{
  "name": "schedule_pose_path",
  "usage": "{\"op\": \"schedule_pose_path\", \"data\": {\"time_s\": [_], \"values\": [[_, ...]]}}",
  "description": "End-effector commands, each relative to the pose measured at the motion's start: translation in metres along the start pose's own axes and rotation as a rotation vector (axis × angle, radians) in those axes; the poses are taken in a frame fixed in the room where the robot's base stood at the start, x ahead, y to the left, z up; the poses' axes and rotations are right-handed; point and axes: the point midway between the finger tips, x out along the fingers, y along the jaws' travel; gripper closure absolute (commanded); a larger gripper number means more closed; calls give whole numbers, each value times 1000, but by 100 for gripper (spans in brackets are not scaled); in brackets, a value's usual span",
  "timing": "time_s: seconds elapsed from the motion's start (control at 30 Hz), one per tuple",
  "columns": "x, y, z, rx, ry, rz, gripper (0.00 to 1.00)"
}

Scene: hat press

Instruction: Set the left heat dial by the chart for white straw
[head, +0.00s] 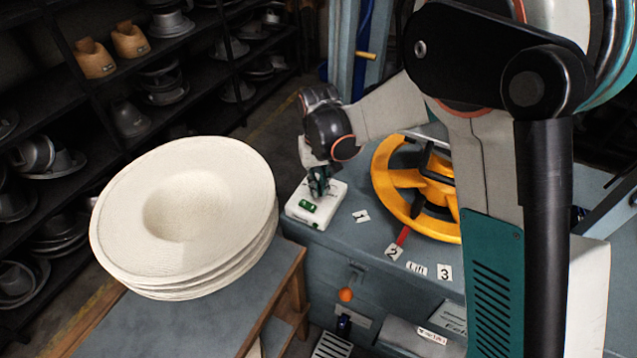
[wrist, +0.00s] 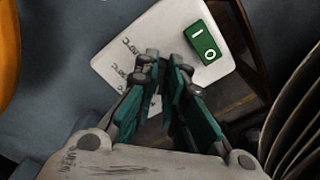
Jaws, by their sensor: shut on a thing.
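My gripper (head: 318,188) reaches down to the white control box (head: 325,202) on the near left corner of the blue-grey machine. In the wrist view my gripper (wrist: 164,72) has its teal fingers close together over the same box (wrist: 126,40), beside small dark lettering. The fingers are shut on a small part at the box, which looks to be the heat dial; they hide it, and its setting cannot be read. A green I/O switch (wrist: 205,46) sits beside the fingertips. I see no heat chart in either view.
A stack of white straw hats (head: 150,225) stands on a table at the left, close to my gripper. A yellow handwheel (head: 390,185) with tags 1, 2, Lift and 3 is to the right. An orange knob (head: 345,294) sticks out below. Dark shelves of hat blocks stand behind.

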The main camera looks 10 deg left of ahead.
Motion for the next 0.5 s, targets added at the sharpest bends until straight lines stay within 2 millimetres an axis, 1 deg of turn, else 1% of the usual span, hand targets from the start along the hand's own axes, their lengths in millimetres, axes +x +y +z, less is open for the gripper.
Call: {"op": "schedule_pose_path", "data": {"time_s": [0.17,0.2,0.27,0.3,0.5], "values": [[0,0,0,-1,1,0,100],[0,0,0,-1,1,0,86],[0,0,0,-1,1,0,72],[0,0,0,-1,1,0,70],[0,0,0,-1,0,0,70]]}}
